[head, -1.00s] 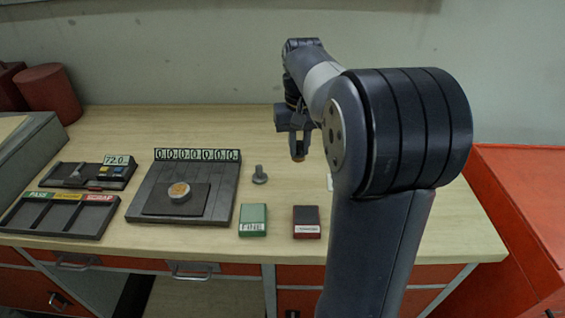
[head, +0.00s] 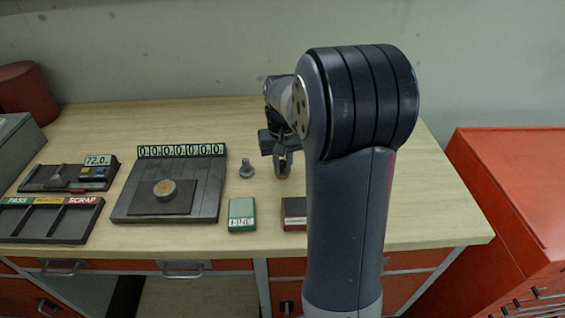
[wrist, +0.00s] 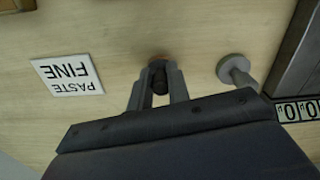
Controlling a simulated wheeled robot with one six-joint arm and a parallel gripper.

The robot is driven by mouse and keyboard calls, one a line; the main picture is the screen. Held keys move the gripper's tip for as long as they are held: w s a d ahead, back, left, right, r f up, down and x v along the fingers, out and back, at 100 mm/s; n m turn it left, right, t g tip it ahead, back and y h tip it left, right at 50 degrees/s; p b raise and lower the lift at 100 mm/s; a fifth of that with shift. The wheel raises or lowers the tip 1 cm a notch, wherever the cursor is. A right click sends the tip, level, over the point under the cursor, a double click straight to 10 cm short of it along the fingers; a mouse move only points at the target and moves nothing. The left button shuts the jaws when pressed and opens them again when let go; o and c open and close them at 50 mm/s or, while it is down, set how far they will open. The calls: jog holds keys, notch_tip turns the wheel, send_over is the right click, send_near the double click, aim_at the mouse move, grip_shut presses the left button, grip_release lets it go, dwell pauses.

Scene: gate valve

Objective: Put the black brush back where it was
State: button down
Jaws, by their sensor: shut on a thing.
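My gripper (head: 283,163) is over the back middle of the workbench, right of the small grey metal post. In the wrist view my gripper (wrist: 159,88) is shut on the black brush (wrist: 159,80), a short dark cylinder with a brown end pointing away from the palm. The brush's brownish end (head: 283,176) also shows below the fingers in the head view, close to the bench top. I cannot tell whether it touches the wood. A white label reading PASTE FINE (wrist: 68,82) lies flat on the bench, apart from the brush; my arm hides it in the head view.
The grey metal post (head: 246,170) stands close left of my gripper. A green FINE block (head: 242,214) and a dark red block (head: 294,214), partly behind my arm, lie in front. The bench's right side is clear.

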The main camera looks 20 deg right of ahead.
aim_at(283, 162)
jog(key=shift+f, duration=0.1)
jog(key=c, duration=1.3)
grip_release()
jog(key=shift+c, duration=0.2)
notch_tip(283, 162, up, 12)
